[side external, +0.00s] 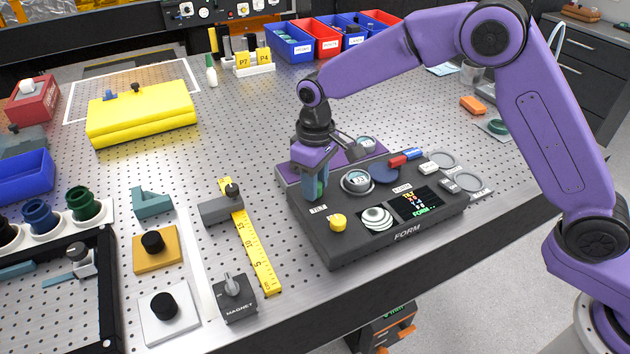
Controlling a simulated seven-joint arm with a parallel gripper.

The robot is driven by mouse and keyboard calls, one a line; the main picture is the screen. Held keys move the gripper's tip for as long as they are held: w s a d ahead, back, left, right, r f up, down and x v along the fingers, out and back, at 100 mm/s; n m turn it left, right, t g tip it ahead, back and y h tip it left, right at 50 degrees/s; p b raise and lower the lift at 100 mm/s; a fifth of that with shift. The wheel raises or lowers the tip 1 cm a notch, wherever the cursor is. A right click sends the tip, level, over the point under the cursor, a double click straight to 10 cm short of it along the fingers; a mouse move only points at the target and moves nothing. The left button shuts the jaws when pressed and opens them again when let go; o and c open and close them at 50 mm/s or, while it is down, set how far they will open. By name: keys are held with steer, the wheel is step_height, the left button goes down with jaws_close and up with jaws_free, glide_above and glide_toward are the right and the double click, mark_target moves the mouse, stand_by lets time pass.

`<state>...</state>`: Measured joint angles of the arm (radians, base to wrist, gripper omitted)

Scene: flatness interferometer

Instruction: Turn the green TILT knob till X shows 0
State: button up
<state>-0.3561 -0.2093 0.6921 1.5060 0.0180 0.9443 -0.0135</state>
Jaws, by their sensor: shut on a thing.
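My gripper (314,192) points down at the left end of the dark FORM console (330,250). It is shut on the green TILT knob (320,190), of which only a sliver shows between the fingers. The TILT label (318,209) lies just in front of it.
A yellow knob (338,223) stands close in front of my gripper. Round parts, including a silver-rimmed one (358,181), and red and blue pieces sit on the console's far side. A yellow ruler (257,252) and the MAGNET block (234,298) lie to the left.

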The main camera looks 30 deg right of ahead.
stand_by(0.3)
steer(key=o, duration=1.1)
steer(key=shift+c, duration=0.2)
step_height(320, 180, up, 18)
steer(key=shift+f, duration=0.25)
steer(key=shift+d, duration=0.15)
stand_by(1.1)
